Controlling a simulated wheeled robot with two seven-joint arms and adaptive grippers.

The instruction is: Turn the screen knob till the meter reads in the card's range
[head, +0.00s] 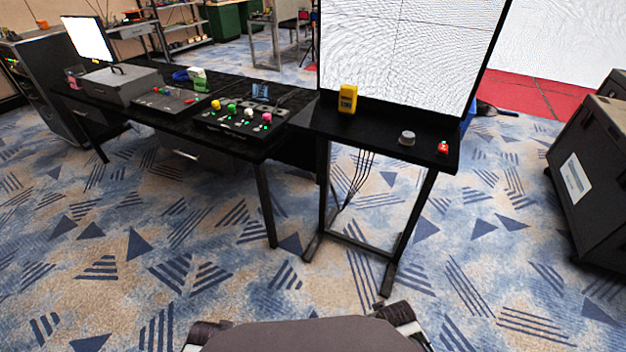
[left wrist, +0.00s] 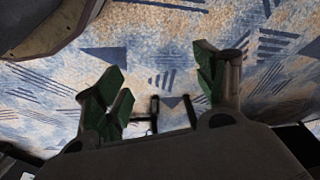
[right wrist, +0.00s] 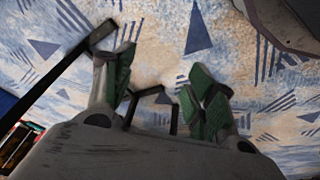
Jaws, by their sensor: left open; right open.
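A grey round knob (head: 407,138) sits on the right part of a small black stand table (head: 380,132) below a large screen (head: 405,50) in the head view. A yellow meter (head: 348,98) stands upright on the same table to the left; its reading is too small to tell. A small red device (head: 443,147) is right of the knob. I cannot make out a card. My left gripper (left wrist: 162,88) is open and empty above the carpet. My right gripper (right wrist: 160,82) is open and empty too. Both are apart from the knob.
A long black table (head: 150,112) on the left holds a button panel (head: 238,118) with coloured knobs, another panel (head: 168,101) and a monitor (head: 88,38). A black case (head: 595,170) stands at the right. Carpet before the stand table is clear; cables hang beneath it.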

